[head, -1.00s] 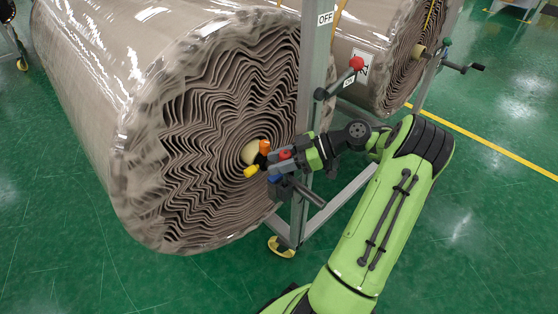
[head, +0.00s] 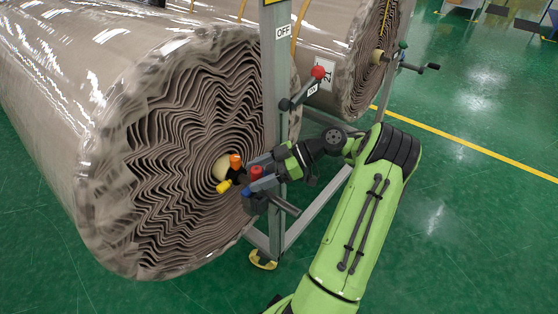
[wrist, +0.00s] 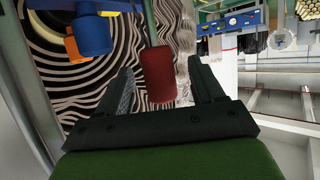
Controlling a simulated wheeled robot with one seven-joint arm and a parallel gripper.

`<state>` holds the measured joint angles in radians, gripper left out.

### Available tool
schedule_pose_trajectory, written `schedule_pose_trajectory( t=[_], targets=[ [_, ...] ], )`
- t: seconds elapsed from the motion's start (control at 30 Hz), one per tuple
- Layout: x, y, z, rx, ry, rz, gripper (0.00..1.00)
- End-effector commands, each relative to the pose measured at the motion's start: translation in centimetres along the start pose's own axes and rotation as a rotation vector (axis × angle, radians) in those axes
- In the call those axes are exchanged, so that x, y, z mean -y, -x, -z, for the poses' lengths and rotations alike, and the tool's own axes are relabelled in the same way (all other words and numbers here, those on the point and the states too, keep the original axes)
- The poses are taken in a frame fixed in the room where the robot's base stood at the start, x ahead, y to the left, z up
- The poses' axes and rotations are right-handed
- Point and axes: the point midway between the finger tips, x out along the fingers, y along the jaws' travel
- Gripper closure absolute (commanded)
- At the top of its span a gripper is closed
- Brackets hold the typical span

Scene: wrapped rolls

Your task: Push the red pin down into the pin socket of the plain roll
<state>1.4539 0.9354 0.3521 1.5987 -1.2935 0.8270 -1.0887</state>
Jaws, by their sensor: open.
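The plain roll (head: 165,150) is the large near roll, its layered end facing me. Beside its pale core stands a small group of coloured knobs: an orange one (head: 236,161), a yellow one (head: 223,187), a blue one (head: 255,193) and the red pin (head: 257,172). My gripper (wrist: 162,84) is open. In the wrist view the red pin (wrist: 158,68) appears between its two fingers, with visible gaps on both sides. I cannot tell how deep the pin sits. Its socket is hidden.
A grey upright post (head: 275,110) with an OFF sign stands just behind my gripper. A lever with a red ball (head: 319,72) sticks out from it. A second roll (head: 345,55) with a white label lies behind. Green floor is open at right.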

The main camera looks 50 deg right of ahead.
Motion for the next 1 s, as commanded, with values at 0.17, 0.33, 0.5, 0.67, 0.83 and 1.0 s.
schedule_pose_trajectory(
  t=[0.17,0.33,0.5,0.67,0.83,1.0],
  targets=[
    [-0.1,5.7,0.7,-0.003,0.002,-0.008,0.33],
    [-0.1,10.0,0.8,-0.006,0.002,-0.003,0.33],
    [0.0,12.4,0.7,-0.005,0.004,0.000,0.33],
    [0.0,13.4,0.3,-0.002,0.001,-0.002,0.33],
    [0.0,13.4,0.1,0.000,-0.001,0.000,0.33],
    [0.0,13.3,0.1,0.000,0.000,0.000,0.33]
  ],
)
